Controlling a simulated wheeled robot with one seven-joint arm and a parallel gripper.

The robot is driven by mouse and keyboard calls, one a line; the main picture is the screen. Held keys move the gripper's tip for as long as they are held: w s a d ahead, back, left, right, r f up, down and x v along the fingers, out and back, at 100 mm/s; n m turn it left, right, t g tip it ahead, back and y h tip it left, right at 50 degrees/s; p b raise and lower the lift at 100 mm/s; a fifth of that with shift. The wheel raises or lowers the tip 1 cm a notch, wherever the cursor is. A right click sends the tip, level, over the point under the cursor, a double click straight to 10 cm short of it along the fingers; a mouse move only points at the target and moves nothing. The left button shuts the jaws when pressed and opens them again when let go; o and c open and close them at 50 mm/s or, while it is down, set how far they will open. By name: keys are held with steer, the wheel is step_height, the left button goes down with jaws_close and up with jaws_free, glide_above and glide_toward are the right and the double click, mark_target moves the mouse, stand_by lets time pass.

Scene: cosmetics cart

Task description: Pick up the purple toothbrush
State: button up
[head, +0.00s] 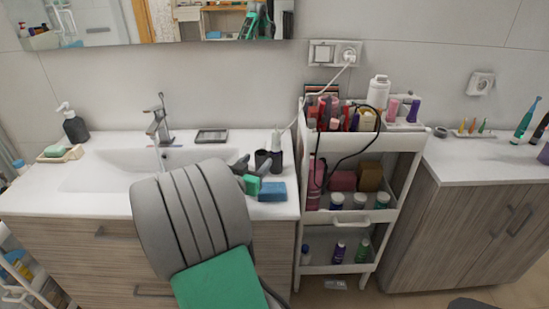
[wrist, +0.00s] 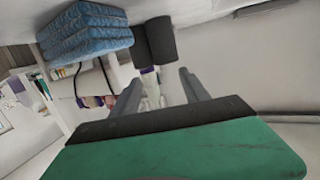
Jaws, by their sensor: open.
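My gripper (head: 252,167) is open over the right end of the sink counter, partly hidden by my grey and green arm. In the wrist view my two fingers (wrist: 160,78) are spread apart, with no object clearly held between them. A slim white and purple item (wrist: 148,76) shows between and beyond the fingers, close to dark cylinders (wrist: 154,42); it may be the purple toothbrush, but it is too small to be sure. In the head view a dark upright item with a pale top (head: 277,152) stands just right of my gripper.
A white cart (head: 405,143) full of bottles stands to the right. A tap (head: 158,122) stands behind the basin.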

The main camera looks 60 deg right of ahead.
mark_target(275, 146)
steer(key=s+d, duration=0.1)
steer(key=s+d+r+h, duration=0.1)
steer(key=shift+d+r+g+h, duration=0.3)
steer(key=shift+d, duration=0.05)
steer(key=d+p, duration=0.3)
steer(key=d, duration=0.3)
steer(key=shift+s+d, duration=0.15)
steer(key=shift+d, duration=0.4)
steer(key=shift+c, duration=0.5)
jaws_close()
